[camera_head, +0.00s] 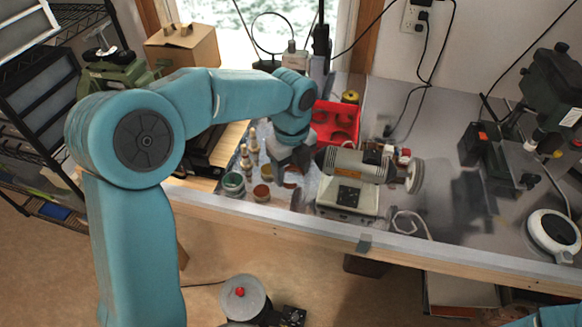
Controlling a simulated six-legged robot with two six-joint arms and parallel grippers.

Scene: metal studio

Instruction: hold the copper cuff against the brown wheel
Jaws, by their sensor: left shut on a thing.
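My left gripper (291,168) reaches down over the bench at the left side of the bench polisher (354,166). It is shut on a small reddish thing, which I take for the copper cuff (292,174); the fingers hide most of it. The polisher has a pale grey wheel (415,176) on its right end. I cannot make out the brown wheel clearly at the left end, near the gripper. Whether the cuff touches a wheel, I cannot tell. My right gripper is out of view; only a bit of teal arm shows at the bottom right.
A green jar (233,184), a red-brown jar (261,193) and wooden pegs (246,160) stand left of the gripper. A red tray (336,124) lies behind the polisher. A drill press (552,85) and a round white device (553,236) are at the right.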

